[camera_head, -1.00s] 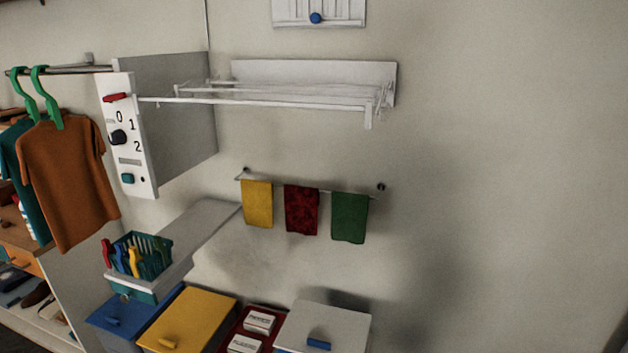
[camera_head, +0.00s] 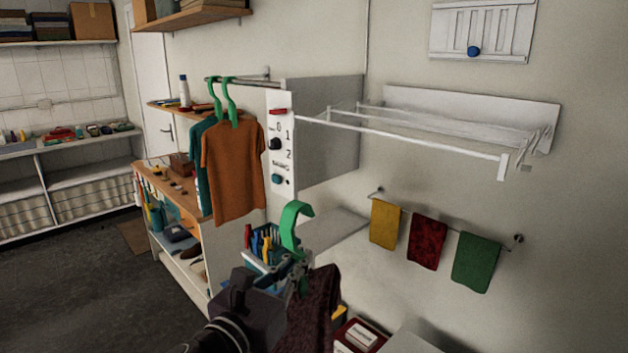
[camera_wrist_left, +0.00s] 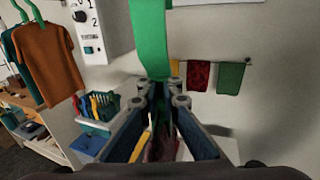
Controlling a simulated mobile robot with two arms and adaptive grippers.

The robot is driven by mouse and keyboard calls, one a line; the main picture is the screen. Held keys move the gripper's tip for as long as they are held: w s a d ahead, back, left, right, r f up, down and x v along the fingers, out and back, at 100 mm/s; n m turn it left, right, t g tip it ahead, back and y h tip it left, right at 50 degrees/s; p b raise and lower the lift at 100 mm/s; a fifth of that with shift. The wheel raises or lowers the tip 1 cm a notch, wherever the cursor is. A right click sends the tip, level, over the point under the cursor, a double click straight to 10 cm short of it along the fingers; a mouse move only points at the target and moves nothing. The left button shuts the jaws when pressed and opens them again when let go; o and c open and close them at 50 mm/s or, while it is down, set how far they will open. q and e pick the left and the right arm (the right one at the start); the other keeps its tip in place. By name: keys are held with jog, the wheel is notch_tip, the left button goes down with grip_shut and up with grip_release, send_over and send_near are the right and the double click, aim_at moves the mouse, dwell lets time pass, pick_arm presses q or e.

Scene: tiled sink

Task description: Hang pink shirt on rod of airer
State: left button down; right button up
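My left gripper (camera_head: 292,270) is shut on the stem of a green hanger (camera_head: 291,218); the left wrist view shows the hanger (camera_wrist_left: 149,38) rising from between the fingertips (camera_wrist_left: 165,88). A dark maroon shirt (camera_head: 320,300) hangs below it, its lower part cut off by the frame; no clearly pink shirt shows. The white wall airer (camera_head: 415,138), with its front rod, is up and to the right of the gripper, apart from the hanger. My right gripper is not in view.
An orange shirt (camera_head: 232,172) and a teal one (camera_head: 200,165) hang on a rod at left. A white control panel box (camera_head: 280,140) stands between them and the airer. Yellow, red and green cloths (camera_head: 477,262) hang below the airer. A teal basket (camera_wrist_left: 98,105) holds pegs.

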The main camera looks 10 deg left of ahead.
pick_arm(q)
notch_tip(320, 180, up, 13)
jog(key=w+d+m+h+p, duration=0.1)
jog(key=w+d+h+p, duration=0.1)
jog(key=w+d+f+b, duration=0.2)
jog(key=w+d+b, duration=0.2)
jog(key=w+d, duration=0.6)
jog(key=shift+w+f+m+g+b, duration=0.3)
jog(key=shift+w+g+b, duration=0.1)
jog(key=shift+w, duration=0.85)
dwell(0.3)
jog(key=c, duration=2.1)
grip_release()
jog(key=shift+s, duration=0.1)
